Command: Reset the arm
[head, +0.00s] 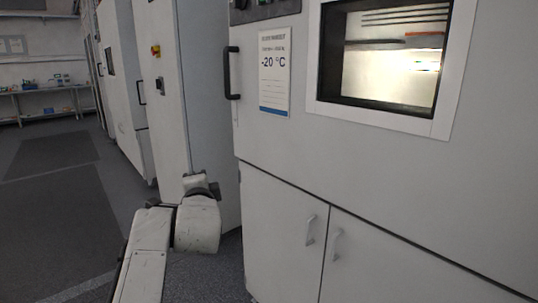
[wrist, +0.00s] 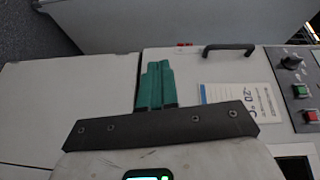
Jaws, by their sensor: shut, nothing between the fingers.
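My gripper (wrist: 156,68) shows in the wrist view with its two green fingers close together and nothing between them. It points toward the pale front of the -20 °C chamber. In the head view my white arm (head: 148,255) rises from the bottom left and bends in front of the cabinets. The fingers cannot be made out there.
The chamber (head: 400,160) fills the right, with a lit window (head: 390,75), a black handle (head: 232,73) and a -20 °C sheet (head: 274,70). A control panel (wrist: 297,90) shows in the wrist view. Open floor (head: 60,210) lies at the left.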

